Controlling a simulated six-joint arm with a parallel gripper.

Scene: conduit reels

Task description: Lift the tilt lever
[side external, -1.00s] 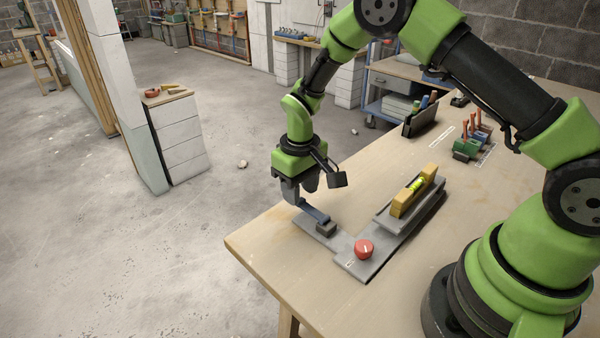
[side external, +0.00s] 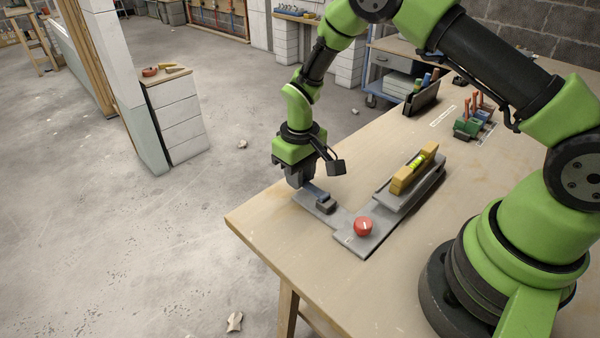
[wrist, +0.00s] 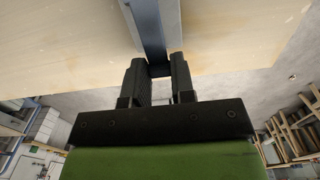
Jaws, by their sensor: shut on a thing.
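The tilt lever (side external: 315,194) is a dark blue-grey bar low over the grey base plate (side external: 345,242); its near end meets a dark pivot block (side external: 325,206). My gripper (side external: 297,184) points down at the lever's far end and is shut on it. In the wrist view my gripper (wrist: 158,72) has a finger on each side of the lever (wrist: 151,30). The fingertips are partly hidden in the side view. A yellow spirit level (side external: 414,169) lies on a grey platform (side external: 402,190) right of the lever.
A red knob (side external: 363,226) stands on the base plate near the lever. A black holder (side external: 421,99) and a block with orange-handled parts (side external: 472,124) stand farther back on the wooden bench (side external: 290,238). The bench edge is close to my gripper.

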